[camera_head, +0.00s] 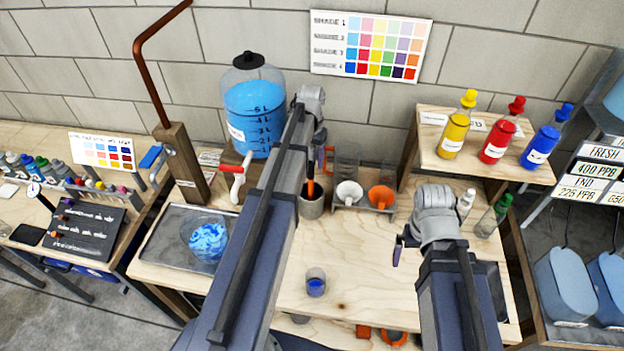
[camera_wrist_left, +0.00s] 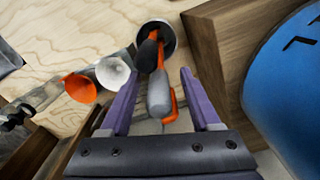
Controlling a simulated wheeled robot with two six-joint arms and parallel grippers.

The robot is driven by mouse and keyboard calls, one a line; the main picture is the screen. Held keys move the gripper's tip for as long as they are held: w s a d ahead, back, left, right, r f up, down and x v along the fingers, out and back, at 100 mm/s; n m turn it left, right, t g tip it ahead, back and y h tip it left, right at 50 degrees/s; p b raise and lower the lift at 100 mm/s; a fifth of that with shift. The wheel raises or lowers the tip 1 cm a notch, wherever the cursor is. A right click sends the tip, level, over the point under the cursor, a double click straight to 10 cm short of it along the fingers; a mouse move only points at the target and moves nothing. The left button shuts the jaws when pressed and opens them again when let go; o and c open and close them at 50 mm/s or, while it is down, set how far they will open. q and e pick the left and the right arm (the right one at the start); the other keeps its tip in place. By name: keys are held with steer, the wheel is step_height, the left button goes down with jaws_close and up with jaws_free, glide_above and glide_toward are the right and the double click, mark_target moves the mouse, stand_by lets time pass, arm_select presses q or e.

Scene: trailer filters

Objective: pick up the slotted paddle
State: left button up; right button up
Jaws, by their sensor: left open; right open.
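A grey cup (camera_head: 312,208) stands on the wooden bench with tools upright in it; its rim shows in the left wrist view (camera_wrist_left: 170,42). One tool has a thick grey end (camera_wrist_left: 159,97), and an orange looped tool (camera_wrist_left: 173,103) stands beside it. An orange shaft (camera_head: 310,188) shows above the cup. I cannot make out slots, so which tool is the slotted paddle is unclear. My left gripper (camera_wrist_left: 160,74) is open above the cup, its purple fingers on either side of the tool ends, apart from them. My right gripper (camera_head: 398,252) is open and empty over the bench's right side.
A blue water tank (camera_head: 254,112) stands close left of the cup. A white funnel (camera_head: 348,192) and an orange funnel (camera_head: 381,197) sit in a rack to its right. A small cup with blue liquid (camera_head: 315,284) stands in front. The bench middle is mostly clear.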

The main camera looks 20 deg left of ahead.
arm_select(q)
step_height(320, 180, down, 3)
steer(key=shift+w+d+f+b, duration=0.1)
steer(key=shift+f+b, duration=0.1)
steer(key=shift+b, duration=1)
steer(key=shift+r, duration=0.1)
jaws_close()
